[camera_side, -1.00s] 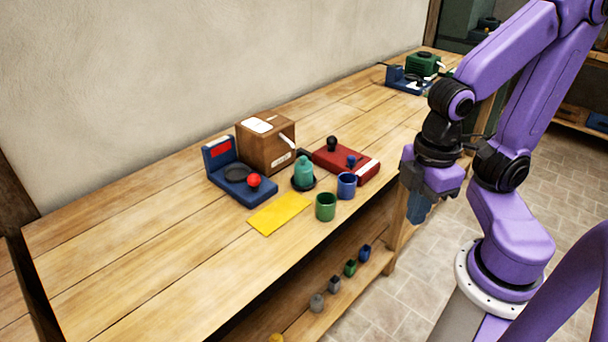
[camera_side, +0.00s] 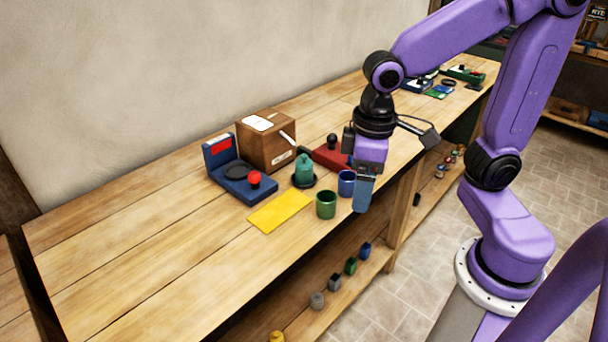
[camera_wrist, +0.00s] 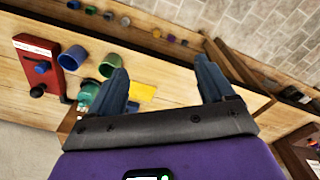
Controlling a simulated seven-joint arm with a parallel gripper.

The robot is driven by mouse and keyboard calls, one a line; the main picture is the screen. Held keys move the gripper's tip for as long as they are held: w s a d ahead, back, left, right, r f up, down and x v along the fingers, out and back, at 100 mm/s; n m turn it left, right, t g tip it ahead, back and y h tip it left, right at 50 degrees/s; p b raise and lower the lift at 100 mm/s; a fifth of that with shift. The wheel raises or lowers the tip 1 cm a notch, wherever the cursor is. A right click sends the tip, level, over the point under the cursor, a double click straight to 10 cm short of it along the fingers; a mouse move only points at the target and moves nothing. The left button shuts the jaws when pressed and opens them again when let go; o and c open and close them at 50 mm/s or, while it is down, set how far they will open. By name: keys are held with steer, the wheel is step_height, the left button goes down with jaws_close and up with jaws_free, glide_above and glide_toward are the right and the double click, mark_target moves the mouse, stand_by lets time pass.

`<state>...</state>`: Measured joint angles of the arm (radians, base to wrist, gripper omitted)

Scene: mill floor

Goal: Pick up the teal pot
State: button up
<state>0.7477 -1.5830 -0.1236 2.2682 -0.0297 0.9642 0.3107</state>
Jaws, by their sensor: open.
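The teal pot (camera_side: 304,169) stands upright on a dark round base on the wooden bench, between the brown box and the green cup. In the wrist view the teal pot (camera_wrist: 88,92) is partly hidden behind the left finger. My gripper (camera_side: 364,195) is at the bench's front edge, to the right of the pot and beside the blue cup, apart from the pot. In the wrist view my gripper (camera_wrist: 163,75) shows two dark blue fingers spread apart with nothing between them.
A green cup (camera_side: 326,204) and a blue cup (camera_side: 346,183) stand close to the pot. A red block with knobs (camera_side: 331,157), a brown box (camera_side: 265,140), a blue scale-like device (camera_side: 240,184) and a yellow sheet (camera_side: 279,212) surround it. The bench's left part is clear.

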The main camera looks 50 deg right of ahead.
steer(key=w+m, duration=0.6)
steer(key=w, duration=0.3)
steer(key=m+h, duration=0.1)
steer(key=m, duration=1.3)
glide_toward(303, 155)
steer(key=f, duration=0.7)
steer(key=shift+w+d, duration=0.2)
steer(key=shift+s+d+f, duration=0.1)
steer(key=shift+d+f, duration=0.05)
steer(key=shift+f, duration=1.15)
steer(key=shift+s+d+f, duration=0.1)
steer(key=shift+d+f, duration=0.1)
steer(key=shift+f, duration=1.15)
steer(key=shift+w+r, duration=0.1)
steer(key=c, duration=1.5)
